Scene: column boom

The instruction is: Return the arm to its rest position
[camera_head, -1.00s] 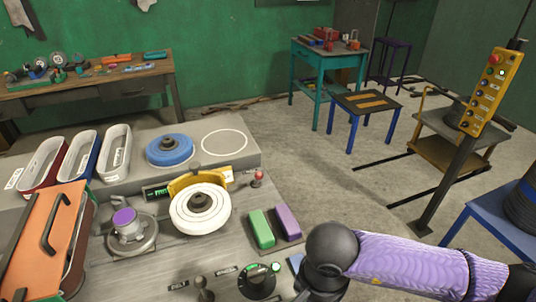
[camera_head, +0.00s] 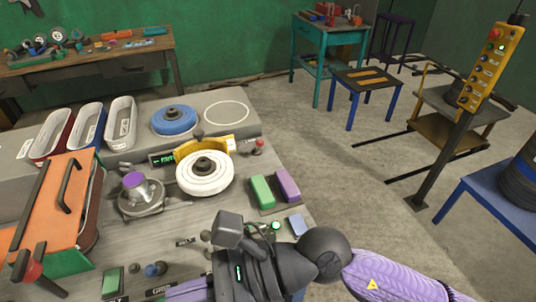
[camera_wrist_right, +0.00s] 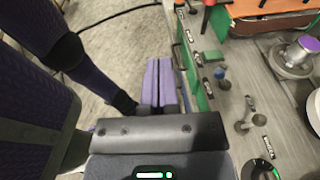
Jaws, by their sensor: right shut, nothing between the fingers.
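My right arm (camera_head: 395,272), in a purple sleeve with dark joints, enters the head view at the lower right and bends left over the front of the bench. The dark wrist (camera_head: 250,262) is over the bench's front controls. The right gripper's purple fingers (camera_head: 188,291) point left at the bottom edge, partly cut off. In the right wrist view the two fingers (camera_wrist_right: 160,82) lie side by side, shut and empty, with floor behind them. My left gripper is not in view.
The bench holds a white wheel (camera_head: 205,173), a purple-topped fixture (camera_head: 138,188), green (camera_head: 262,191) and purple (camera_head: 287,185) blocks, and an orange-lidded box (camera_head: 50,212). A knob (camera_wrist_right: 262,168) and levers are close to the wrist. Open floor (camera_head: 340,180) lies right of the bench.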

